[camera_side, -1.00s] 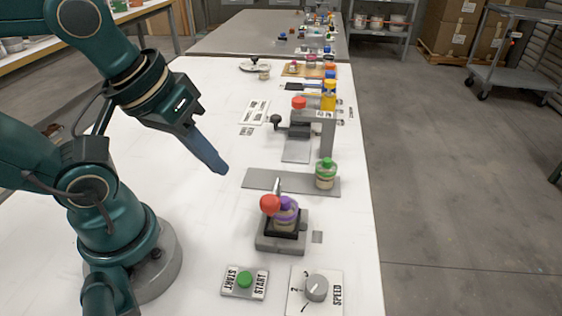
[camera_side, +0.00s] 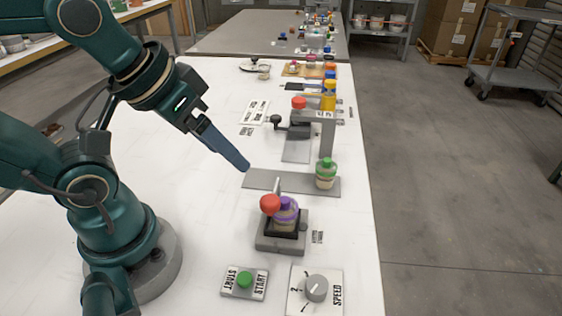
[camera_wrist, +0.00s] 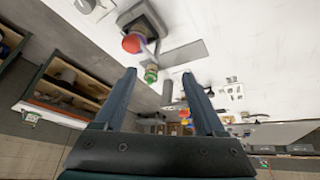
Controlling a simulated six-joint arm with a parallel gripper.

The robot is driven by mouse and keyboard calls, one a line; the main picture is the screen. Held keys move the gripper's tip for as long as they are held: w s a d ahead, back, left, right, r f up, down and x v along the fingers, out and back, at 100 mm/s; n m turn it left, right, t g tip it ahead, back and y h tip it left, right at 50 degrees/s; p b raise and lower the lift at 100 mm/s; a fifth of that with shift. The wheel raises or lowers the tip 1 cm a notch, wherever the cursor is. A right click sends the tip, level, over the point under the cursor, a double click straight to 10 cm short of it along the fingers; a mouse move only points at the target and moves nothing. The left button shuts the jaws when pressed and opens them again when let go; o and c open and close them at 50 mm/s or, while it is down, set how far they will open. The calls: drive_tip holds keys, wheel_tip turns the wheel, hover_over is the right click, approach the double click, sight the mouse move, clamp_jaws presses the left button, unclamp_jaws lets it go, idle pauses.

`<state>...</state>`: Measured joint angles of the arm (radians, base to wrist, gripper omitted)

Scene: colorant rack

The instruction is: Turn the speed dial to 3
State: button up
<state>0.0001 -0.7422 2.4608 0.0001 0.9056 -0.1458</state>
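The speed dial (camera_side: 316,288) is a round grey knob on a white plate marked SPEED, at the front of the table in the side view. The numeral 2 shows on the plate's left part; the other marks are too small or hidden to read. My gripper (camera_side: 247,168) is in the air above the table, up and to the left of the dial and well apart from it. In the wrist view my gripper (camera_wrist: 160,90) has its two blue fingers spread apart with nothing between them.
A START plate with a green button (camera_side: 244,279) lies left of the dial. Behind it stands a grey clamp base with a red knob (camera_side: 270,205) and a purple-capped jar (camera_side: 287,212). A green-capped jar (camera_side: 326,174) stands on a grey strip. The table's right edge is near the dial.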

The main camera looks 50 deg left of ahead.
drive_tip(key=w+d+r+n, duration=0.1)
drive_tip(key=w+d+n, duration=0.1)
drive_tip(key=w+d, duration=0.15)
drive_tip(key=m+g, duration=0.1)
drive_tip(key=g, duration=0.5)
hover_over(318, 284)
wheel_tip(318, 284, down, 12)
drive_tip(key=shift+r, duration=0.1)
drive_tip(key=shift+s+f, duration=0.1)
drive_tip(key=shift+f, duration=2.45)
clamp_jaws()
